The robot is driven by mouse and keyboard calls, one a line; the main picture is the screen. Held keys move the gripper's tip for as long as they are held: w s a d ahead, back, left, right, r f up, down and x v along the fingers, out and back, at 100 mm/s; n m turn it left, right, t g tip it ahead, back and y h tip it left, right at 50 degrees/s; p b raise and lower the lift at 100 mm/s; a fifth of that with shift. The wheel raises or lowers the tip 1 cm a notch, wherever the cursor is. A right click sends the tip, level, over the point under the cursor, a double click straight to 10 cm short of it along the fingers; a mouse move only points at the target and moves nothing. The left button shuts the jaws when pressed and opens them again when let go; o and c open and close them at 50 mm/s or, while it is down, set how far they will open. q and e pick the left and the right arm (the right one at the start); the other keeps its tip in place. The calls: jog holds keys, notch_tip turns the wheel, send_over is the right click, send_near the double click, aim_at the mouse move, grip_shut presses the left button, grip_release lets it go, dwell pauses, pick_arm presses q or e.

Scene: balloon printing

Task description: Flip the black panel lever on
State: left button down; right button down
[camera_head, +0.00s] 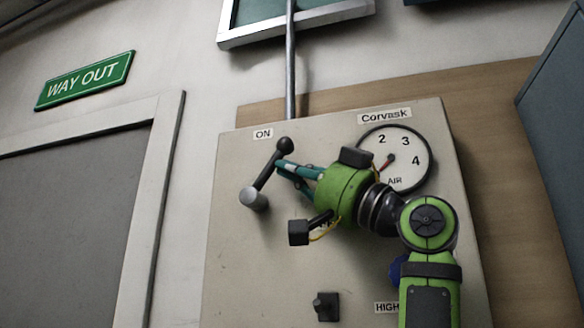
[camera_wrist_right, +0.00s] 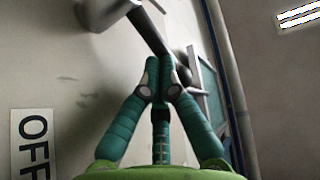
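The black panel lever (camera_head: 268,166) is on the grey panel, turning on a grey metal hub (camera_head: 254,199). Its arm slants up and right, and its ball knob (camera_head: 284,144) is near the ON label (camera_head: 263,134). My right gripper (camera_head: 283,170) is beside the lever arm on its right, just below the knob. In the right wrist view its teal fingers (camera_wrist_right: 164,66) come together at the tips, and the lever arm (camera_wrist_right: 150,32) passes just beyond them. I cannot tell whether they touch it. My left gripper is out of view.
A round AIR gauge (camera_head: 410,160) is behind my right arm on the panel (camera_head: 235,285). A black knob (camera_head: 326,306) sits lower down. An OFF label (camera_wrist_right: 33,143) shows in the right wrist view. A metal pipe (camera_head: 291,65) runs up from the panel.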

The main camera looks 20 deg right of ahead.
aim_at(282, 157)
jog(key=shift+r+p, duration=0.3)
jog(key=shift+p, duration=0.05)
jog(key=shift+w+a+r+g+h+p, duration=0.15)
jog(key=shift+w+a+r+p, duration=0.15)
jog(key=shift+a+r+p, duration=0.35)
jog(key=shift+w+a+r+g+h+p, duration=0.15)
jog(key=shift+w+a+r+p, duration=0.25)
jog(key=shift+p, duration=0.5)
jog(key=shift+w+a+r, duration=0.1)
jog(key=shift+a+r, duration=0.05)
jog(key=shift+r, duration=0.05)
jog(key=shift+a+p, duration=0.15)
jog(key=shift+p, duration=0.2)
jog(key=shift+w, duration=0.1)
